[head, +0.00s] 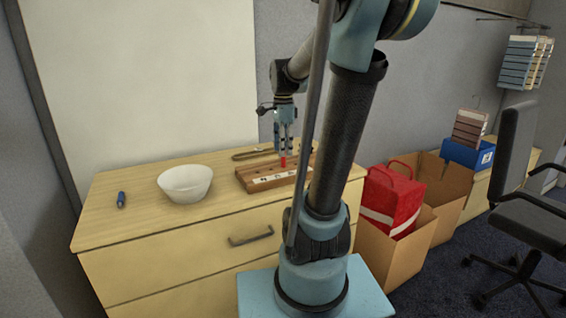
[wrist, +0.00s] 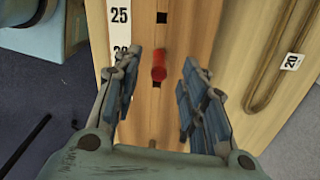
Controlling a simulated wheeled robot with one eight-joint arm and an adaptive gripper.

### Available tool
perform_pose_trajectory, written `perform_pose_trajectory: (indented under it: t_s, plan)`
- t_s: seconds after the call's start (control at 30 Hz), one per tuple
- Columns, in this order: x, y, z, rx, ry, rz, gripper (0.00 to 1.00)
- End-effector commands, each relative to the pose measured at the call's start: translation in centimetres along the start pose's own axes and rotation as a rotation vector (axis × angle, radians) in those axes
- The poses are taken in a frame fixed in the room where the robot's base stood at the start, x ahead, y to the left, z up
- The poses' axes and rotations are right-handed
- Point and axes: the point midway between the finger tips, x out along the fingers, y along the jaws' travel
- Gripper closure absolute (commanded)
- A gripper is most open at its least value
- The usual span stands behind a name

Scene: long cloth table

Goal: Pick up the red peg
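The red peg (head: 283,162) stands upright at the wooden board (head: 252,186), just below my gripper (head: 284,145) in the head view. In the wrist view the red peg (wrist: 159,68) sits in a line of dark square holes along the board (wrist: 178,40). A white number strip marked 25 runs along the board's left side there. My gripper (wrist: 159,65) is open, with one finger on each side of the peg and a visible gap to both. It holds nothing.
On the dresser top, a white bowl (head: 185,183) and a small blue object (head: 121,199) stand left of the board. A looped brown cord (wrist: 262,85) with a tag marked 20 lies beside the board. Cardboard boxes (head: 397,255) stand on the floor at right.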

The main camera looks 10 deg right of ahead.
Motion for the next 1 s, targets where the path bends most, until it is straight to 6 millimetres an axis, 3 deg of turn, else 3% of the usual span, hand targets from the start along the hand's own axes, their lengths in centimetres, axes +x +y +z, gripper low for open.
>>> perform_pose_trajectory:
  t_s: [0.33, 0.7, 0.87, 1.0]
  plan:
    - [3.9, 0.0, -0.2, 0.000, 0.000, 0.000, 0.61]
    - [4.6, 0.0, -0.2, 0.000, 0.000, 0.000, 0.61]
    - [4.6, 0.0, -0.2, 0.000, 0.000, 0.000, 0.97]
    - [4.6, 0.0, -0.2, 0.000, 0.000, 0.000, 1.00]
